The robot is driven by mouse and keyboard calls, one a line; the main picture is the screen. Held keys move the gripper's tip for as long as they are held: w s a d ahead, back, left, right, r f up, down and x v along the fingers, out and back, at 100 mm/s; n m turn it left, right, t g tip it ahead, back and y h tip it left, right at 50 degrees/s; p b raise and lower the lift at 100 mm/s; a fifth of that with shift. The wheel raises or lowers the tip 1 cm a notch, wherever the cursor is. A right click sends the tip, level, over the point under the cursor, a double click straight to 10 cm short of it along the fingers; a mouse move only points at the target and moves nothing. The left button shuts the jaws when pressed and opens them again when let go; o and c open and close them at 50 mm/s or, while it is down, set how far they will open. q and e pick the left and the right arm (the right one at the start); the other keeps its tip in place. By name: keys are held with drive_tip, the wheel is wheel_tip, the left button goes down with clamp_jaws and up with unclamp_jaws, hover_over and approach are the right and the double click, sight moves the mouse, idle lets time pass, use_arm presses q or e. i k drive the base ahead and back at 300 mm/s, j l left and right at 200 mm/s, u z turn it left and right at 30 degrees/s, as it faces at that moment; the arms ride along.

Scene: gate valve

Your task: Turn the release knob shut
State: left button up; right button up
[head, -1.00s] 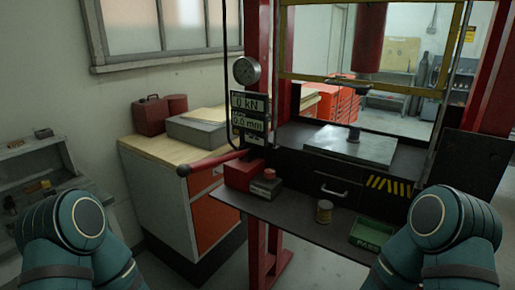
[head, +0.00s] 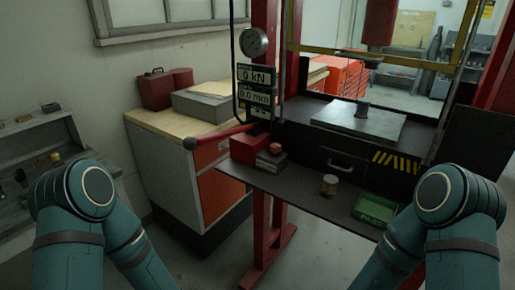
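A small round red knob (head: 275,144), which looks like the release knob, sits at the red pump block (head: 248,148) on the left of the press's dark shelf. A long red lever (head: 212,138) reaches out from the block to the left. Whether the knob is open or shut cannot be told from here. Only the teal links of my two arms show, at the lower left and lower right. Both of my grippers are outside the view, and nothing of mine touches the knob.
A gauge (head: 254,42) and displays reading 0 kN and 0.0 mm (head: 256,85) stand above the block. A small can (head: 329,185) and a green tray (head: 375,209) are on the shelf (head: 290,190). A wooden-topped cabinet (head: 165,150) stands left, behind the lever.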

sight(276, 147)
drive_tip(key=j+z, duration=0.1)
drive_tip(key=z, duration=0.9)
drive_tip(key=j+z, duration=0.9)
drive_tip(key=i+l, duration=0.05)
